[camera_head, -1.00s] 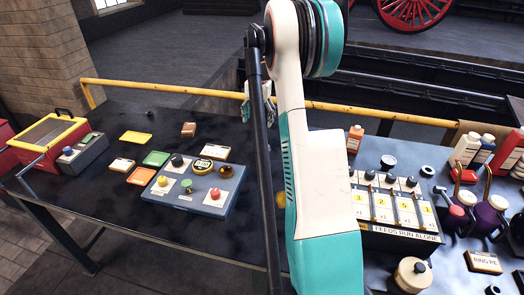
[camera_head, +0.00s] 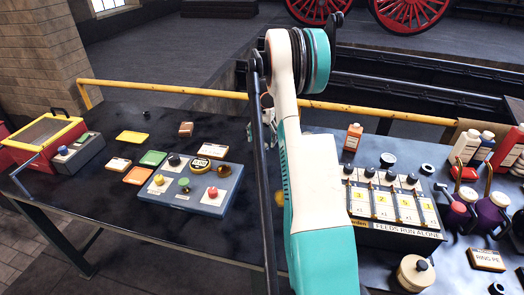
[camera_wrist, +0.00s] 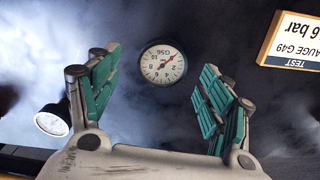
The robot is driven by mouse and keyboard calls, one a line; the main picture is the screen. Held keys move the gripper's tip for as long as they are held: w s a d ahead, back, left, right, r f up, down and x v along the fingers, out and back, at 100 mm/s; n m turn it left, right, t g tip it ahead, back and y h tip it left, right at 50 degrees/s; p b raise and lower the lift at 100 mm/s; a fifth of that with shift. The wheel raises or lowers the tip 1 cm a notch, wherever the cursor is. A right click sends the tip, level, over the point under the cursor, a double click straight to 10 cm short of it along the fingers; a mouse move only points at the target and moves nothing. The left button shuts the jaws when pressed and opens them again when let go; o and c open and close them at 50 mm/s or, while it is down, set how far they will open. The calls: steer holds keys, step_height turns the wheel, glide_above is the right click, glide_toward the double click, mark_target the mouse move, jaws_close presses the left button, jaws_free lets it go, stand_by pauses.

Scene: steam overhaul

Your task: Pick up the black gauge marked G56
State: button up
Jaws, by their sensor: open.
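The black gauge marked G56 (camera_wrist: 163,64) has a round white dial with a red needle and a black rim. In the wrist view it appears upside down on the dark bench top, between and beyond the two fingers. My gripper (camera_wrist: 160,60) is open, with green-padded fingers spread to either side of the gauge and nothing held. I cannot tell the exact distance to the gauge. In the head view my arm hides most of the gripper, and I cannot make out G56 there.
A card (camera_wrist: 293,41) reading TEST GAUGE G49 6 bar lies at the wrist view's right. A second white-faced round item (camera_wrist: 52,122) is at left. The head view shows a button panel (camera_head: 195,190), a numbered feed box (camera_head: 395,235) and a yellow rail (camera_head: 190,90).

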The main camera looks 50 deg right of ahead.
mark_target(262, 145)
step_height(262, 145, down, 5)
steer(key=shift+w+r+b, duration=0.15)
steer(key=shift+r+b, duration=0.05)
steer(key=shift+b, duration=0.5)
steer(key=shift+r, duration=0.1)
steer(key=c, duration=1.2)
steer(key=shift+c, duration=0.2)
steer(key=shift+r, duration=0.1)
